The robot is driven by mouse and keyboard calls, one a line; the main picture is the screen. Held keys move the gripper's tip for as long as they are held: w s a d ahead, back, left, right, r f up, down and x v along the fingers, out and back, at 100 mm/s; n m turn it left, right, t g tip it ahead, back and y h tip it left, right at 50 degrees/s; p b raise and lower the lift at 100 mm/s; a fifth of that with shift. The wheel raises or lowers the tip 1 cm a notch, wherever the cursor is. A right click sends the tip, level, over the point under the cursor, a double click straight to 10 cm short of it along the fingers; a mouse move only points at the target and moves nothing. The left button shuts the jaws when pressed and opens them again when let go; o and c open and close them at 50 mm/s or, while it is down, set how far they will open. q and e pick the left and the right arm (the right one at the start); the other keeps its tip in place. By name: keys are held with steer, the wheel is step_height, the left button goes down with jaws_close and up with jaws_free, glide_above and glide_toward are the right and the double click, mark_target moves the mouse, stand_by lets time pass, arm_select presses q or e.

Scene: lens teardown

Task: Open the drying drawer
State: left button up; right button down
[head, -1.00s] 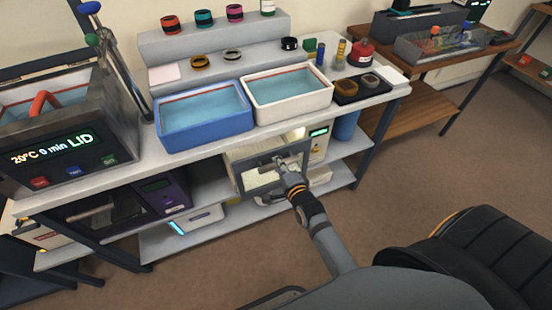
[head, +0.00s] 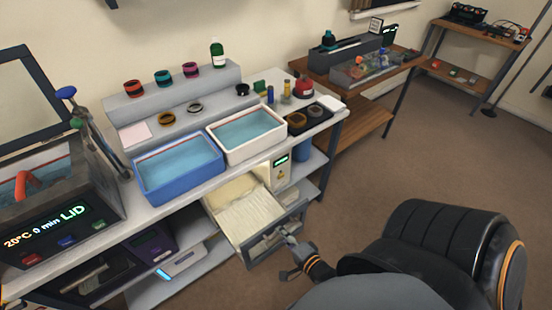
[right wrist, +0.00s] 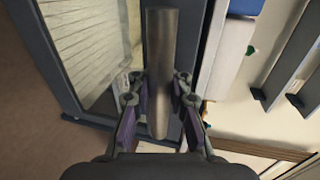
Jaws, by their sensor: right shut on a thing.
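The drying drawer (head: 245,213) is pulled well out of its cabinet under the bench, and its pale ribbed inside shows empty. Its dark grey front frame (head: 275,242) faces me. My right gripper (head: 288,236) is at the drawer front. In the right wrist view its fingers (right wrist: 160,108) are shut around the drawer's grey bar handle (right wrist: 161,60). The drawer's dark frame and pale ribbed floor (right wrist: 92,45) show left of the handle there. My left gripper is not in view.
Above the drawer, a blue tub (head: 178,168) and a white tub (head: 246,133) of liquid stand on the bench. A cabinet with a green display (head: 281,172) is right of the drawer. The brown floor (head: 385,165) to the right is clear.

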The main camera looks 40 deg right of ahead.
steer(key=shift+r, duration=0.3)
steer(key=c, duration=1.5)
jaws_free()
steer(key=shift+d, duration=0.1)
steer(key=shift+s+d+f, duration=0.1)
steer(key=shift+s, duration=0.15)
steer(key=v, duration=1.1)
steer(key=shift+s, duration=0.4)
